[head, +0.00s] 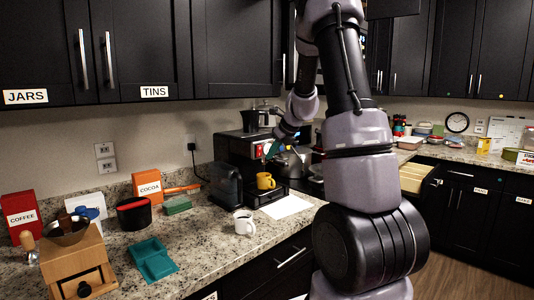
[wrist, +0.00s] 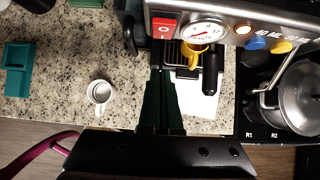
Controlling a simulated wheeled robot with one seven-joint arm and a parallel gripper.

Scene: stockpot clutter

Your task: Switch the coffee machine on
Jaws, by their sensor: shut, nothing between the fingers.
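The coffee machine (head: 232,148) is a black and steel box on the granite counter. Its front panel shows in the wrist view (wrist: 225,12), with a red switch marked 0 (wrist: 165,28), a round gauge (wrist: 205,31) and a small pale orange-rimmed lamp (wrist: 243,29). Whether the lamp is lit I cannot tell. A yellow cup (head: 265,181) stands on the machine's drip tray. My gripper (wrist: 160,72) has dark green fingers, shut and empty, in front of the machine, with the red switch just beyond the tips. In the head view my gripper (head: 272,147) partly hides the panel.
A black portafilter handle (wrist: 210,72) juts out right of the fingers. A steel pot (wrist: 300,95) stands on the hob at right. A white mug (head: 244,222) and a white paper (head: 287,206) lie in front. Blue and yellow knobs (wrist: 281,47) sit on the panel's right.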

